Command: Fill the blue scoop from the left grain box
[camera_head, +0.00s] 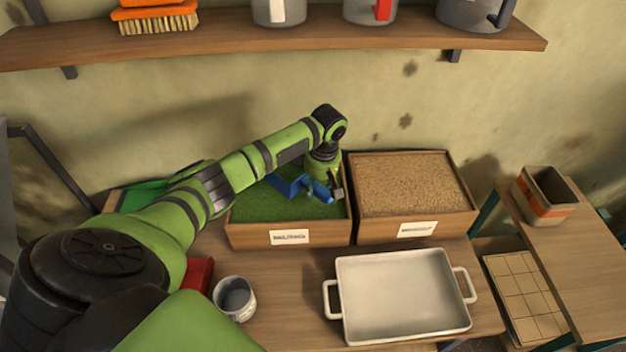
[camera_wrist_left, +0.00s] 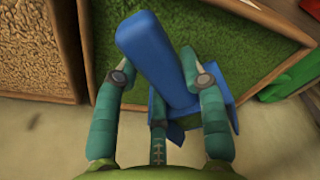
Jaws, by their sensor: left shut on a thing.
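The blue scoop (camera_head: 287,185) is over the green contents of the left grain box (camera_head: 250,236) in the head view. My left gripper (camera_head: 335,188) is near that box's right wall, shut on the scoop's handle. My right gripper is out of view.
A second box (camera_head: 415,190) of tan grain adjoins on the right. A white tray (camera_head: 400,295) and a grey cup (camera_head: 234,298) stand in front. A shelf (camera_head: 270,43) with containers and a brush runs above. A side table (camera_head: 585,250) holds an orange-banded bucket (camera_head: 546,195).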

